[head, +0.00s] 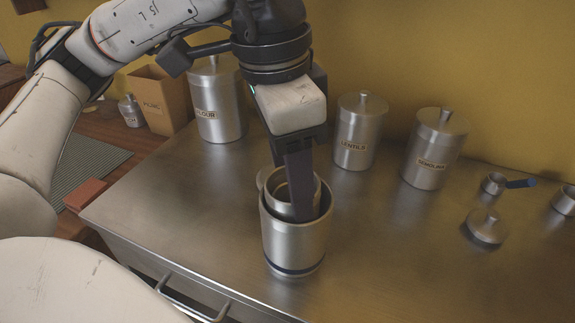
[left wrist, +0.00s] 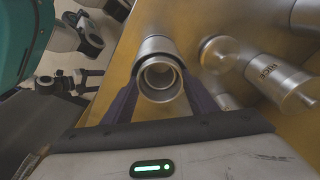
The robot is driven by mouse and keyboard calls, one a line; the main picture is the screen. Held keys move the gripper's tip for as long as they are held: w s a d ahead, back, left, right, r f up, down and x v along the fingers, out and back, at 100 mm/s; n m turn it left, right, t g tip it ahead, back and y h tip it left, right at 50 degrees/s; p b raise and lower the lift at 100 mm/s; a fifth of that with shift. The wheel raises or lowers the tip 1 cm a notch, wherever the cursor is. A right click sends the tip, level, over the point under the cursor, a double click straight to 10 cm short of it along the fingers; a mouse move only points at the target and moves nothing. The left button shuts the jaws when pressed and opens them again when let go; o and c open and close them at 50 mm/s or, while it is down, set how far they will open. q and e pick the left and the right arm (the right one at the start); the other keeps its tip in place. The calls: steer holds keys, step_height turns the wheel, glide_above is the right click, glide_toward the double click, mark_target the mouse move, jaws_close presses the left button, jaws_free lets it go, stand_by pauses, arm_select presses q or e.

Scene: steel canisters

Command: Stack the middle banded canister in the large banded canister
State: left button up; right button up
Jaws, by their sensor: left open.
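The large banded canister (head: 295,245) stands upright and open on the steel counter, with a dark band near its base. A smaller open canister, the middle one (head: 284,196), sits inside it with its rim near or slightly above the large one's rim. The nested rims show in the left wrist view, the large canister (left wrist: 157,47) around the middle one (left wrist: 160,77). My left gripper (head: 303,208) points down at the canister mouth. Its fingers are open, one on each side of the nested canisters in the wrist view. The band on the middle canister is hidden.
Lidded canisters marked FLOUR (head: 215,105), LENTILS (head: 355,135) and SEMOLINA (head: 432,150) stand along the back. A loose lid (head: 487,228) and a small blue-handled cup (head: 495,183) lie at right. The counter's front left is clear.

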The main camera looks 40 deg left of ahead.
arm_select(q)
steer(key=shift+s+a+f+g+y+p, duration=0.15)
steer(key=shift+s+g+y+p, duration=0.2)
steer(key=shift+g, duration=0.35)
steer(key=r, duration=0.2)
steer(key=r+p, duration=0.1)
steer(key=r, duration=0.2)
steer(key=r+p, duration=0.1)
steer(key=r, duration=0.1)
steer(key=shift+a+r, duration=0.25)
arm_select(e)
steer(key=shift+w+a+r, duration=0.1)
steer(key=shift+w+r, duration=0.25)
steer(key=shift+r, duration=0.35)
steer(key=shift+s, duration=0.1)
